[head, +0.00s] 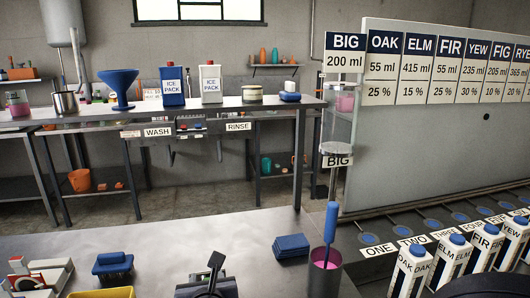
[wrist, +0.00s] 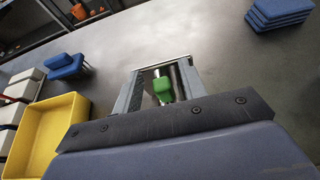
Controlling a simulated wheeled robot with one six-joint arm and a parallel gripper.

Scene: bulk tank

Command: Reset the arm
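My gripper (wrist: 163,68) shows in the wrist view, pointing over the grey worktop. Its two grey fingers stand apart. A small green object (wrist: 163,88) with a pale end shows between them, with gaps at its sides; I cannot tell whether it is between the fingers or below them. I see nothing clamped. In the head view the dark form with a black lever (head: 215,262) at the bottom middle is partly cut off, and I cannot tell whether it belongs to my arm.
A yellow tray (wrist: 48,135) and a blue sponge-like block (wrist: 65,66) are left of my gripper. Stacked blue pads (head: 291,246) and a pink-filled cup (head: 325,275) with a blue-handled tool stand right. White cartons (head: 410,270) line the right. Worktop between is bare.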

